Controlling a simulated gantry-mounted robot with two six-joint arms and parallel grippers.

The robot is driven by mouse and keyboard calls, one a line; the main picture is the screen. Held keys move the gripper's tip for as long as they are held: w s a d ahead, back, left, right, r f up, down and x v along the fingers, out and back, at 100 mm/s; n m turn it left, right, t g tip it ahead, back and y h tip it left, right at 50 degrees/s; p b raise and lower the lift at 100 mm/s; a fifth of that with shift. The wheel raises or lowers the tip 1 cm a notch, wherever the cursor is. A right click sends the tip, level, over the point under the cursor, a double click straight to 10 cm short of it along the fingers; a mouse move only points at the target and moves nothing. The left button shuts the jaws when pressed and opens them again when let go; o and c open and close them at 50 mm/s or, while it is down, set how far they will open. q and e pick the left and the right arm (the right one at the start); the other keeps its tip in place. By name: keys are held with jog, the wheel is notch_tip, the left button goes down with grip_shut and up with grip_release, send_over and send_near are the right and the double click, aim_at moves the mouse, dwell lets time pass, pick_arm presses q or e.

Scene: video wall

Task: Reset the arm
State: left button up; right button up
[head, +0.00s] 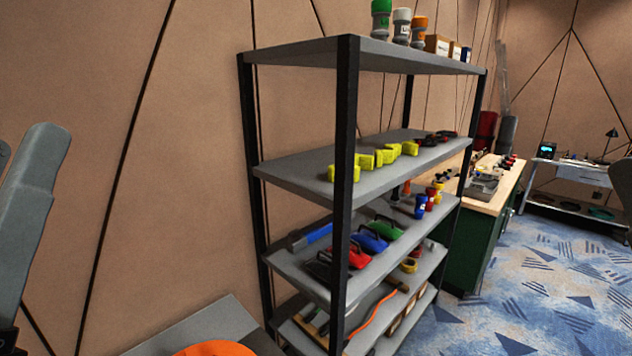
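A grey arm link of mine stands upright at the left edge of the head view. Its gripper does not show. A small grey part at the right edge may belong to my other arm. Neither gripper is in view, so whether they are open or shut is hidden.
A shelving unit (344,200) fills the middle, holding bottles (381,22), yellow items (366,161) and toolboxes (371,238). A green workbench (478,250) stands behind it, a white desk (570,166) farther back. Blue carpet (540,300) at right is open. A grey surface (205,326) is low in front.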

pick_arm(q)
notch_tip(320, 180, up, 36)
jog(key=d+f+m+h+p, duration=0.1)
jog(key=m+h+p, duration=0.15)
jog(key=p, duration=3.45)
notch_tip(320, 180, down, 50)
jog(key=b, duration=5.1)
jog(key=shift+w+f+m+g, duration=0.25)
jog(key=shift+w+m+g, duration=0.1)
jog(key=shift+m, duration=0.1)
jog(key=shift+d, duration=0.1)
